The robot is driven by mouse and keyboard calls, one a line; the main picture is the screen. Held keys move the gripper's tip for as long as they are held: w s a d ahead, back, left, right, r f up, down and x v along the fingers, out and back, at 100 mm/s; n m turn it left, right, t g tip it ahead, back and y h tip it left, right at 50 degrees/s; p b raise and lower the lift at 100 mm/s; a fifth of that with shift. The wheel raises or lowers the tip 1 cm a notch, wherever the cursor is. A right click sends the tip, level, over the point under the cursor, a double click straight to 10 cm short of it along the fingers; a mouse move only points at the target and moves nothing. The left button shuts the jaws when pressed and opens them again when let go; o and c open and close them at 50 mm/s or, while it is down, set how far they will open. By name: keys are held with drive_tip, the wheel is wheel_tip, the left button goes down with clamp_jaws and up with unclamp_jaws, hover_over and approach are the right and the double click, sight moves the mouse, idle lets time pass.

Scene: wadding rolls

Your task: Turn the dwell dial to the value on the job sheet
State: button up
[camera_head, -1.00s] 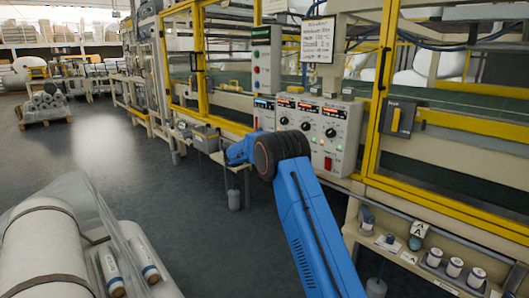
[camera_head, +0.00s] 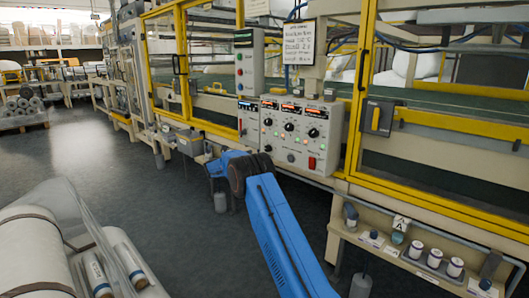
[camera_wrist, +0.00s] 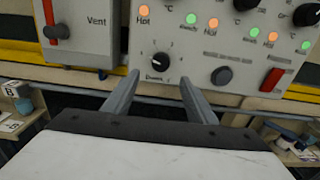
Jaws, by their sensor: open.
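The dwell dial (camera_wrist: 160,62) is a small black knob on the pale control panel (camera_head: 258,165). In the wrist view its white mark points up and left, and small numbers ring it, too blurred to read surely. My gripper (camera_wrist: 159,78) is open and empty. Its two grey fingers point at the panel, one to each side of the dial's lower edge; I cannot tell whether they touch the panel. In the head view my blue arm hides the gripper. The job sheet (camera_head: 299,43) hangs above the panel; its handwriting is too blurred to read surely.
Beside the dial are a grey button (camera_wrist: 221,76), a red rocker switch (camera_wrist: 271,79) and the red Vent lever (camera_wrist: 49,14). Larger black knobs sit higher on the panel.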

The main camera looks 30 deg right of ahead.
sight(266, 149)
drive_tip(key=x, duration=1)
drive_tip(key=shift+d, duration=0.1)
drive_tip(key=c, duration=1.1)
